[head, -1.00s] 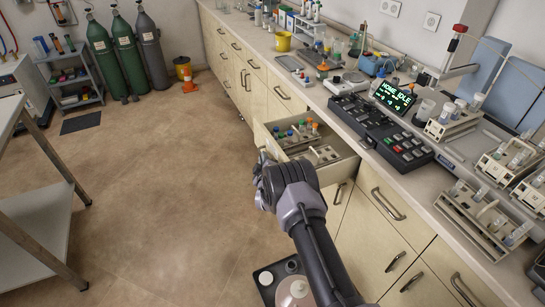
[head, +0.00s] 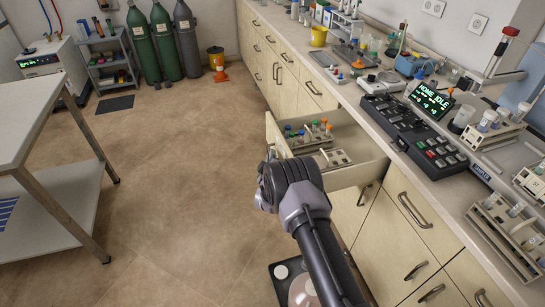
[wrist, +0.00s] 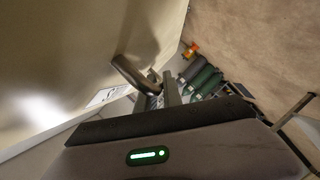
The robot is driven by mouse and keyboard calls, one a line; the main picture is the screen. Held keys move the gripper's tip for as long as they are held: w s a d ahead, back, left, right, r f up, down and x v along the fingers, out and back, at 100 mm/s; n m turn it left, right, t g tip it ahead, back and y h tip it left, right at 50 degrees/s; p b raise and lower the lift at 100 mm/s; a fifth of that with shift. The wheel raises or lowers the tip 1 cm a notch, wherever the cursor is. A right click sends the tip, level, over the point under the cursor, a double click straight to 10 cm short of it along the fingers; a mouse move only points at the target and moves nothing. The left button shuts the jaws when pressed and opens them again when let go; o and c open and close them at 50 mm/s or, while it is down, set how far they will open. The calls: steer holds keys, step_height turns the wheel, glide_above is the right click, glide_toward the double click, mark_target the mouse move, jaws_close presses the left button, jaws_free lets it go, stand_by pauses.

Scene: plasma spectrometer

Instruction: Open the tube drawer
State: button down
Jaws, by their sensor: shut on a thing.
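The tube drawer (head: 363,173) stands pulled out from the bench, with its front panel (head: 273,134) well clear of the cabinet. Inside it are racks with colored-cap tubes (head: 307,133) and a pale rack with holes (head: 333,158). In the wrist view, the dark curved drawer handle (wrist: 133,74) reaches in between the fingers of my gripper (wrist: 162,95), which is shut on it. In the head view, my wrist hides the handle and most of my fingers.
The worktop (head: 372,100) above carries a control panel (head: 415,133), a lit display (head: 431,98) and tube racks (head: 500,232). Closed drawers line the cabinet on both sides. A metal table (head: 40,120) stands at left, with open floor between.

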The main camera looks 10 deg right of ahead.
steer(key=c, duration=1.5)
jaws_free()
steer(key=p+v, duration=0.5)
steer(key=v, duration=1.2)
steer(key=shift+s+p, duration=0.25)
steer(key=shift+p, duration=0.1)
steer(key=shift+r, duration=0.1)
